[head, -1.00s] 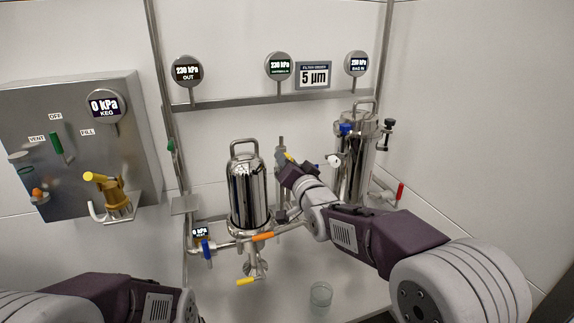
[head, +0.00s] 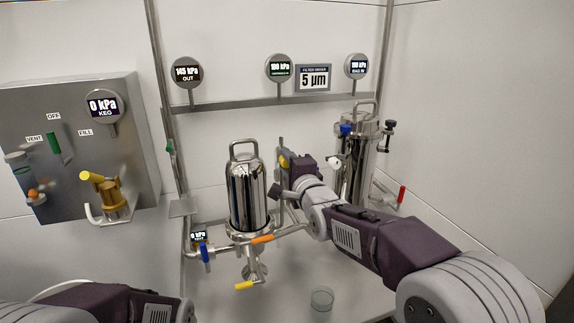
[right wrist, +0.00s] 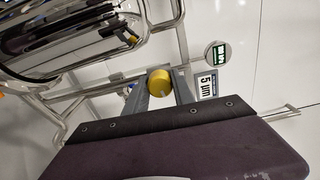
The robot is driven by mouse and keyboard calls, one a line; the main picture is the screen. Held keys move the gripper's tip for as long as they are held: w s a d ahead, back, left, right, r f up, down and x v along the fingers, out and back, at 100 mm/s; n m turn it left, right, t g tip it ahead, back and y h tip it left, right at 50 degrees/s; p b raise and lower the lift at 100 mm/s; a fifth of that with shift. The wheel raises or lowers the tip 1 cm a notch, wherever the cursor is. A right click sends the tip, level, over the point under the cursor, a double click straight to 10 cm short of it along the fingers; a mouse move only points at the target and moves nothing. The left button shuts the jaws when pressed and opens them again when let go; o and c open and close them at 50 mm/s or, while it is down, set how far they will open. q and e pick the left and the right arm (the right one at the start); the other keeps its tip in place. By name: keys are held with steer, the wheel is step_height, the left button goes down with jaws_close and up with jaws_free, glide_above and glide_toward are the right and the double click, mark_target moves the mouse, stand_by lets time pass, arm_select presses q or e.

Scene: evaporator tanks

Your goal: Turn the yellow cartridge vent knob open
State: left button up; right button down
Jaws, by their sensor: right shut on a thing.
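The yellow cartridge vent knob (head: 283,162) is on a thin upright pipe just right of the bright steel filter housing (head: 246,195). In the right wrist view the knob (right wrist: 159,82) sits between the two grey fingers of my right gripper (right wrist: 160,92), which is shut on it. In the head view the right gripper (head: 287,164) reaches the knob from the right, and its dark body hides part of the pipe. My left arm shows at the bottom left, but its gripper is out of the picture.
A second steel vessel (head: 353,165) stands behind my right arm. A valve with an orange handle (head: 262,239) and a yellow handle (head: 244,285) are below the housing. A glass beaker (head: 322,299) is at the front. A keg panel (head: 75,160) is on the left.

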steer(key=shift+m, duration=1)
steer(key=c, duration=1.1)
jaws_free()
steer(key=shift+o, duration=0.2)
steer(key=shift+s, duration=0.1)
steer(key=v, duration=0.9)
steer(key=shift+p, duration=0.3)
